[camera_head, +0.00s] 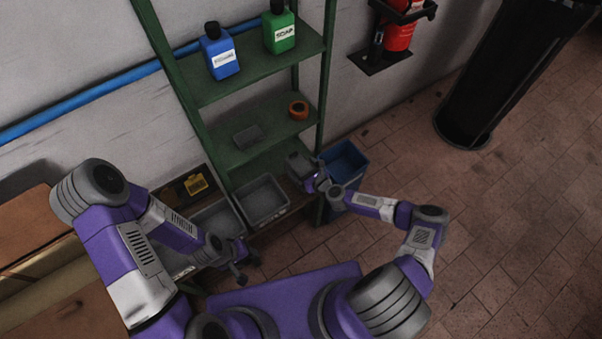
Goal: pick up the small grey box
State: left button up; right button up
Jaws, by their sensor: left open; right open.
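A small grey box (248,137), open-topped, sits on the middle shelf of the green rack, left of an orange ring-shaped roll. My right gripper (299,166) is at the front right of the rack, lower in the picture and to the right of the small box, apart from it. It is open; its fingers are dark and hard to make out. My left gripper (246,269) is open and empty, low in front of the grey bins and well away from the small box.
The green rack (267,75) holds a blue bottle (219,53) and a green bottle (279,30) above, and the orange roll (298,109). Larger grey bins (263,201) stand below. A blue bin (345,162) is right of the rack.

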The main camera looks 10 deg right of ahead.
jog(key=c, duration=1.2)
